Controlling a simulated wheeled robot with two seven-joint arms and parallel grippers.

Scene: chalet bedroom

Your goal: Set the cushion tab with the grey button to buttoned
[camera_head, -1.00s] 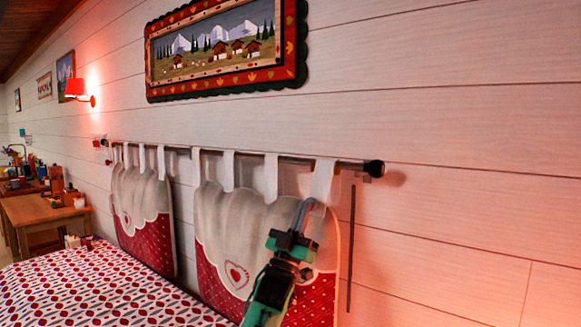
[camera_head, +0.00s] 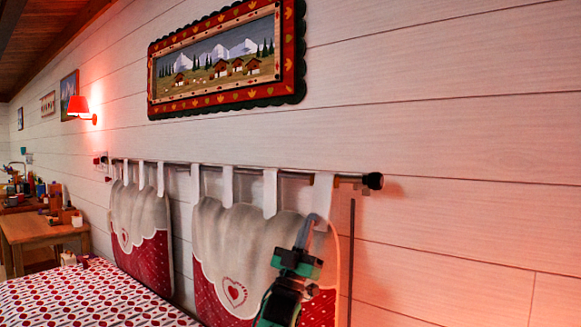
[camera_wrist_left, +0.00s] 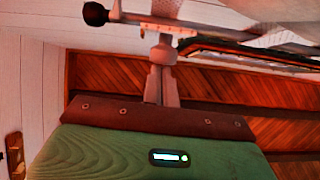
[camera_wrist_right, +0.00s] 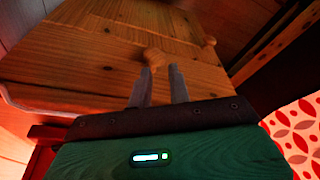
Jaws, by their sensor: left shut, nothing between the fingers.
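Two cushions hang by white tabs from a dark wall rod (camera_head: 210,167). The near cushion (camera_head: 233,240) is grey-white above a red dotted part with a heart. Its rightmost tab (camera_head: 322,195) loops up to the rod near its end. I cannot make out a grey button or whether any tab is fastened. My left gripper (camera_head: 314,218) is in front of that tab's lower end; contact is unclear. In the left wrist view, its fingers (camera_wrist_left: 162,68) are together and empty, below the rod. My right gripper (camera_wrist_right: 160,68) is open at a wooden knob (camera_wrist_right: 153,57), with nothing held.
The far cushion (camera_head: 140,235) hangs to the left. A patterned bed cover (camera_head: 90,295) lies below. A framed picture (camera_head: 225,55) and a red lamp (camera_head: 80,108) are on the wall. A wooden desk (camera_head: 40,228) stands at far left. The wall right of the rod is bare.

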